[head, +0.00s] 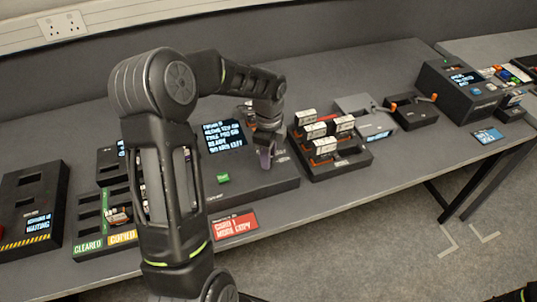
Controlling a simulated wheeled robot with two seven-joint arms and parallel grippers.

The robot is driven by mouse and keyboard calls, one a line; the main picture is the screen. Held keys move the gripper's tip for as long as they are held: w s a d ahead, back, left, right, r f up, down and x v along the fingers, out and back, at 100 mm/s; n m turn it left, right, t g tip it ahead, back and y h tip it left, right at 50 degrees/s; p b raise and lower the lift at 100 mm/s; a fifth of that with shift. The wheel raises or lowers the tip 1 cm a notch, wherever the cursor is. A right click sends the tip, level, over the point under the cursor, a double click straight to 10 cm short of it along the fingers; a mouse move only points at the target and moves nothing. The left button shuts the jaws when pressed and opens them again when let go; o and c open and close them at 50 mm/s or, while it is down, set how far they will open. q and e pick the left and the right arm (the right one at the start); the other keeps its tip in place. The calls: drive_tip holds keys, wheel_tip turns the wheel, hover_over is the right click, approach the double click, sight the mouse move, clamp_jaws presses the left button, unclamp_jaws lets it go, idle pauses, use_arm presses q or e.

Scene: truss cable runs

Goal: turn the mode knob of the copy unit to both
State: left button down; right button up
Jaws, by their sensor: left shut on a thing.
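The copy unit (250,187) is a dark box in the middle of the table. It has a lit screen (224,138) with small white text, mostly too small to read, and a green button (223,178). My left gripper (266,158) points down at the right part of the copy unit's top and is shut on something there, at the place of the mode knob. The fingers hide the knob, so its pointer and setting cannot be read. My right gripper is not in view.
A red card sign (234,226) lies in front of the copy unit. A rack of upright cards (340,160) stands close on the right. A tray marked cleared and copied (88,244) and a black box (38,200) stand left. My left arm covers the middle left.

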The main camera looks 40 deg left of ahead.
use_arm(q)
drive_tip(key=shift+m, duration=0.5)
drive_tip(key=c, duration=1)
unclamp_jaws()
drive_tip(key=shift+r, duration=0.1)
wheel_tip(320, 180, up, 8)
drive_tip(key=shift+f+b, duration=0.15)
drive_tip(key=shift+b, duration=0.45)
drive_tip(key=shift+f, duration=0.1)
